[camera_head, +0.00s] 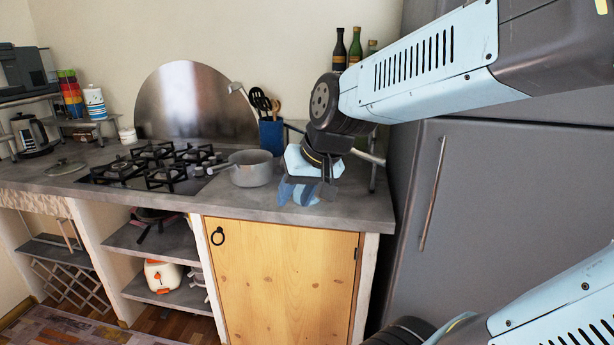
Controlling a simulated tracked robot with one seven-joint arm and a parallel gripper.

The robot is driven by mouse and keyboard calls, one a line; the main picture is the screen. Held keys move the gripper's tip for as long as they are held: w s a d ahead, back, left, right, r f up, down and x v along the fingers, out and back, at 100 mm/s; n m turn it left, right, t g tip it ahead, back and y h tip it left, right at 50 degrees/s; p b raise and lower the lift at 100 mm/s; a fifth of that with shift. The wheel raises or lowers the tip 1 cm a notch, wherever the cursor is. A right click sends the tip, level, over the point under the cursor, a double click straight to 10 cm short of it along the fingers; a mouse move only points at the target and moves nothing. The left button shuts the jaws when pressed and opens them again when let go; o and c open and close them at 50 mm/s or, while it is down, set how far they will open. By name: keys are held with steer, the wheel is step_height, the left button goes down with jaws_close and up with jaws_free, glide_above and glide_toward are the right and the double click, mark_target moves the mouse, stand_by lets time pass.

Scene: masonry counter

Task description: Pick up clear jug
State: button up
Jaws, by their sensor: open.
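My gripper (303,190) points down over the right end of the grey counter, right of the grey saucepan, and is open. A bluish shape (301,197) shows low between and around its fingers, close to the counter top. It may be the clear jug, but my gripper covers most of it and I cannot tell its outline or whether the fingers touch it. No other clear jug shows plainly.
The saucepan (252,169) stands close to the left of my gripper, with the gas hob (155,168) beyond it. A blue utensil holder (271,137) stands behind. The tall grey fridge (480,220) borders the counter on the right. The counter's front edge is near.

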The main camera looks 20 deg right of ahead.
steer(key=w+d+f+m+h, duration=0.2)
steer(key=w+f+m+h, duration=0.15)
steer(key=w+f, duration=0.75)
steer(key=w+d+f+m+h, duration=0.25)
steer(key=w+f+m, duration=0.25)
steer(key=w+f, duration=0.5)
steer(key=d+m+t+h, duration=0.1)
steer(key=d+m+h, duration=0.1)
steer(key=d+h, duration=0.4)
step_height(320, 180, up, 10)
steer(key=m+t+h, duration=0.1)
steer(key=t+h, duration=0.1)
steer(key=h, duration=0.5)
steer(key=shift+x, duration=6.65)
steer(key=shift+c, duration=0.2)
